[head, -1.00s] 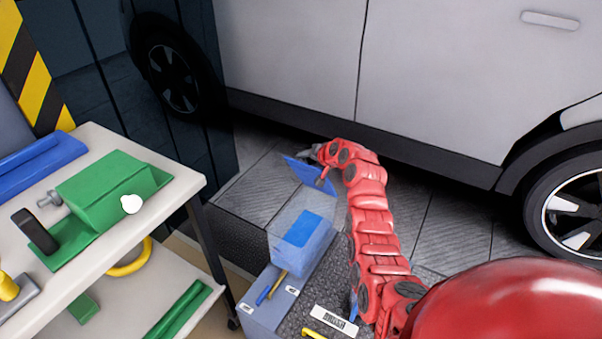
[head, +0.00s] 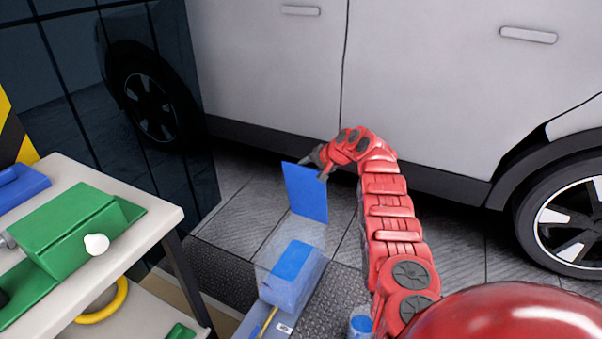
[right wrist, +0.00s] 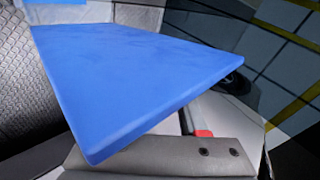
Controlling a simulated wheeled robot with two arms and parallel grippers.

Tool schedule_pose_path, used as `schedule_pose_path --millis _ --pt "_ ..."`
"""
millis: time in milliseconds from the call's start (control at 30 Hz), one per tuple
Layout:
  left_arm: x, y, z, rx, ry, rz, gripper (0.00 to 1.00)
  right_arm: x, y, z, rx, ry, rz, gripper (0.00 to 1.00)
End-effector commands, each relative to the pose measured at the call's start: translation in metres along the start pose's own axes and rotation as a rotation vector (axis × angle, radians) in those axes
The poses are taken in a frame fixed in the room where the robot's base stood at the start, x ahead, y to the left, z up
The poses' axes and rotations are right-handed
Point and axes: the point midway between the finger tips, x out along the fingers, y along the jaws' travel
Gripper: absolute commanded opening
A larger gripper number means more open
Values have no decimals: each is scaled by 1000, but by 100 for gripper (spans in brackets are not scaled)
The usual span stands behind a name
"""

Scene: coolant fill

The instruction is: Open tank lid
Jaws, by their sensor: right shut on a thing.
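The tank (head: 283,283) is a clear box with blue coolant inside, standing low on the floor side in the head view. Its flat blue lid (head: 305,194) stands steeply up above the tank's far side. My right gripper (head: 313,169) is shut on the lid's upper edge. The right wrist view shows the lid (right wrist: 140,75) large, with a grey finger (right wrist: 165,157) of the gripper at its edge. The lid hides the hinge and the other finger there. My left gripper is in neither view.
A workbench (head: 160,212) with a green vise (head: 70,230) stands at the left. A parked white car (head: 430,90) closes off the back. A blue cup-like item (head: 360,325) stands by my right arm. Tiled floor (head: 230,205) is clear around the lid.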

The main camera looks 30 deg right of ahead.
Motion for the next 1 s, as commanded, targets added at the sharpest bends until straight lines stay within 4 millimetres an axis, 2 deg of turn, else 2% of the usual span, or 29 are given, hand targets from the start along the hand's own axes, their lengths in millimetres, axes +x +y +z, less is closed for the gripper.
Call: schedule_pose_path --millis 667,700,867,1000 --pt "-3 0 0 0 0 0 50 0 4 2 14 -21 2 0" --pt "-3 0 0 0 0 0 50 0 4 2 14 -21 2 46" --pt "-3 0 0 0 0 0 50 0 3 1 13 -19 2 73" --pt "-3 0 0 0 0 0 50 -1 3 0 13 -17 1 73"
